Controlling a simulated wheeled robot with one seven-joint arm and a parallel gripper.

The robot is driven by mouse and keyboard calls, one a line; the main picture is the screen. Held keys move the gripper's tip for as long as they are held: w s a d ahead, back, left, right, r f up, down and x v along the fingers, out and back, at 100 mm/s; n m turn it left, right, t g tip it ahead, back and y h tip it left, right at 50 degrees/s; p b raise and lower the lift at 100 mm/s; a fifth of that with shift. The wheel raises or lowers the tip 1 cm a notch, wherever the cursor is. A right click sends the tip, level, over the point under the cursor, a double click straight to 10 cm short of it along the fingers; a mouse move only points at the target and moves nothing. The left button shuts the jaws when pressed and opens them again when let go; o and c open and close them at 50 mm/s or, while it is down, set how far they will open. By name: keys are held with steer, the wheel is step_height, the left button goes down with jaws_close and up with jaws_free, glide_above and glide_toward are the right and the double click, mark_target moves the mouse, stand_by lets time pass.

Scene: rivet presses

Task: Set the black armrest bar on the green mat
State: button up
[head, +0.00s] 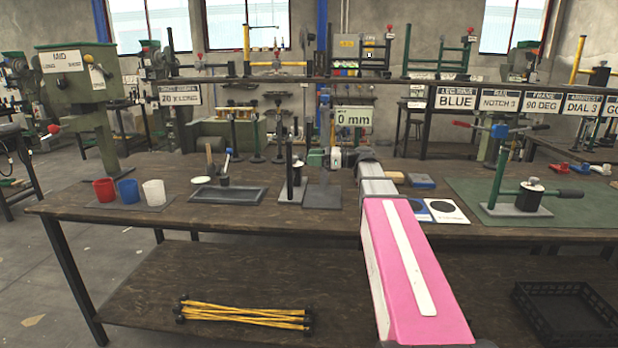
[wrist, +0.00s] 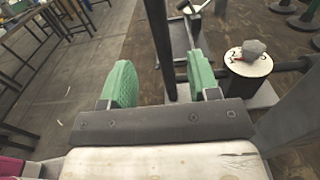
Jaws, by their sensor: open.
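The black armrest bar (head: 289,163) stands on a grey base plate on the bench, left of my arm. Its black upright (wrist: 157,45) and a drum with a white dial disc (wrist: 248,62) and grey knob show in the wrist view. My gripper (head: 319,158) is open, just right of the upright in the head view. In the wrist view its two green fingers (wrist: 160,85) stand on either side of the upright; whether it is fully between them I cannot tell. The green mat (head: 465,188) lies at the bench's right, apart from the bar.
A green armrest (head: 498,170) on a grey plate occupies the mat's middle. Red and blue parts (head: 575,168) lie at its back. Blue and white cards (head: 445,210) lie left of it. A dark tray (head: 228,200) and several cups (head: 128,190) stand at the left.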

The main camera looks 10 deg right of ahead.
steer(key=w+a, duration=0.2)
steer(key=a, duration=0.8)
steer(key=shift+a, duration=0.2)
jaws_close()
